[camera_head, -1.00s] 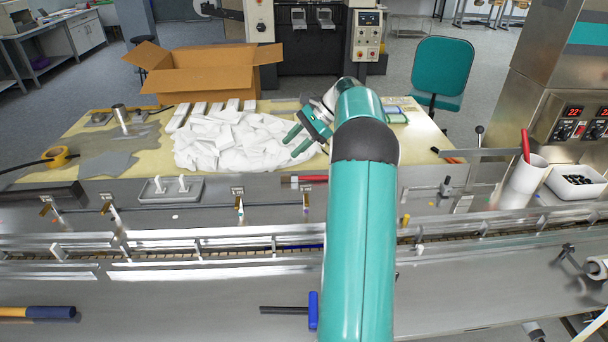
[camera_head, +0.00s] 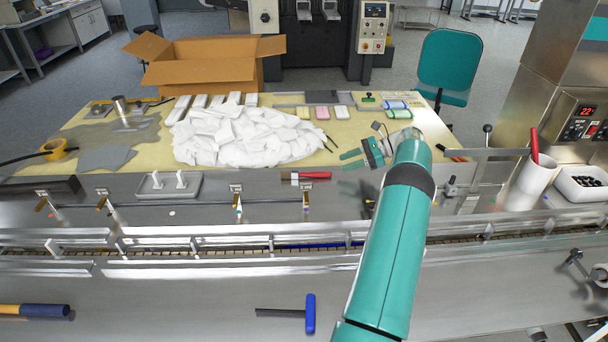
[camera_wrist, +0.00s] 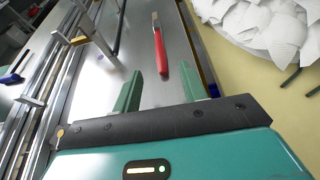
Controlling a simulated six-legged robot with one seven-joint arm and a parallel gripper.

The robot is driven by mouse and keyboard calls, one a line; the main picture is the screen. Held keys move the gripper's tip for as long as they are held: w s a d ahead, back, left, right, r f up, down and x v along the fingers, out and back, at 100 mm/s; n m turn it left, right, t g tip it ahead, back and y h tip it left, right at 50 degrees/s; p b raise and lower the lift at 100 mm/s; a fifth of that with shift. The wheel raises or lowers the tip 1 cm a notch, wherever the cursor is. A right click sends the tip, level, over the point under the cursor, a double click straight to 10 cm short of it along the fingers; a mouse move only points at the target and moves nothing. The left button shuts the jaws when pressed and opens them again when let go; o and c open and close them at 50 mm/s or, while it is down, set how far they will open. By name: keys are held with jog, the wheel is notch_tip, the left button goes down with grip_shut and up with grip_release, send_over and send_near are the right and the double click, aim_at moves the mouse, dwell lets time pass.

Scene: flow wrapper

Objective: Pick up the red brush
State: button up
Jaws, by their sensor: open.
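The red brush (camera_head: 317,175) lies flat on the grey metal ledge behind the conveyor rail, its red handle to the right and pale head to the left. In the wrist view its red handle (camera_wrist: 161,55) points toward my gripper, with the metal and pale head farther away. My gripper (camera_head: 346,160) is open and empty, to the right of the brush in the head view. In the wrist view the handle's near end lies between the lines of the two green fingers of my gripper (camera_wrist: 161,76). The brush looks clear of the fingers.
A pile of white wrappers (camera_head: 240,138) and a cardboard box (camera_head: 200,75) stand behind the ledge. The conveyor rail (camera_head: 200,245) runs in front. A white cup (camera_head: 530,182) holding a red-handled item stands right. A blue-handled tool (camera_head: 310,314) lies in front.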

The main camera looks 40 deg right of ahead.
aim_at(317, 173)
jog(key=x, duration=0.5)
jog(key=shift+w+a+f, duration=0.2)
jog(key=shift+f, duration=0.05)
jog(key=shift+x, duration=2.4)
jog(key=shift+a, duration=0.1)
grip_shut()
